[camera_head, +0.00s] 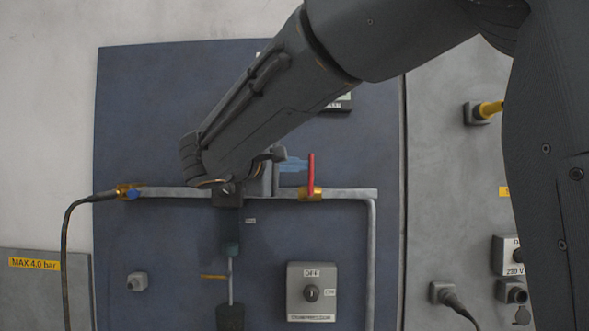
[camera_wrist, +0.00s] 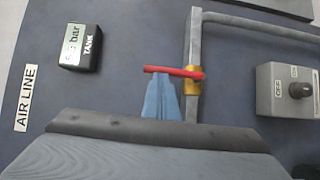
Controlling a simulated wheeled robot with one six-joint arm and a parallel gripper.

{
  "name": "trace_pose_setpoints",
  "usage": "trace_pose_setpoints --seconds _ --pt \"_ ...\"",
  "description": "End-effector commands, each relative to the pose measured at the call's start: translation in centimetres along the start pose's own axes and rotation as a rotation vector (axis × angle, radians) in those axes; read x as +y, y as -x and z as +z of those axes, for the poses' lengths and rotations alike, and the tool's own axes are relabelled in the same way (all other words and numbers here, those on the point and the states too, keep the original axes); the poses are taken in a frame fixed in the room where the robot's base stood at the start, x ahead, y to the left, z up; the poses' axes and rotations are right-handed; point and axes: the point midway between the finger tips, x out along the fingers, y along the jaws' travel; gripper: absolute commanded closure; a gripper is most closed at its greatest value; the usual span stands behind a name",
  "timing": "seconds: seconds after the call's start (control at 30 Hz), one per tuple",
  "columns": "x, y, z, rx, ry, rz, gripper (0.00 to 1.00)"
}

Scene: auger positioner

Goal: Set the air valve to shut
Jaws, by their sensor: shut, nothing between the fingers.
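The air valve has a brass body (camera_head: 311,193) on the grey horizontal pipe, with a red lever (camera_head: 311,170). The lever stands upright in the head view, across the pipe. In the wrist view the red lever (camera_wrist: 170,71) also lies across the pipe, and the brass body (camera_wrist: 193,81) is at its right end. My gripper (camera_head: 304,165) has blue fingers, shut and empty, just left of the lever. In the wrist view the fingertips (camera_wrist: 163,76) lie beside the lever's free part; I cannot tell whether they touch it.
A compressor switch box (camera_head: 312,292) sits below the pipe. A blue-handled brass fitting (camera_head: 129,192) with a black hose is at the pipe's left end. A tank gauge (camera_wrist: 80,47) is on the panel. My arm hides part of the pipe in the head view.

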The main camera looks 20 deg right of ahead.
Motion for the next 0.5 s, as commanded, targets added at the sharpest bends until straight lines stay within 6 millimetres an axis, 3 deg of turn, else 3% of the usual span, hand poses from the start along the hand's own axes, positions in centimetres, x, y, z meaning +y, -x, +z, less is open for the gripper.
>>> trace_pose_setpoints --seconds 0.27,0.5 --pt "0.1 0.2 -0.1 -0.012 -0.001 0.002 1.00" --pt "-0.1 3.3 -3.0 -0.005 0.000 0.003 1.00"
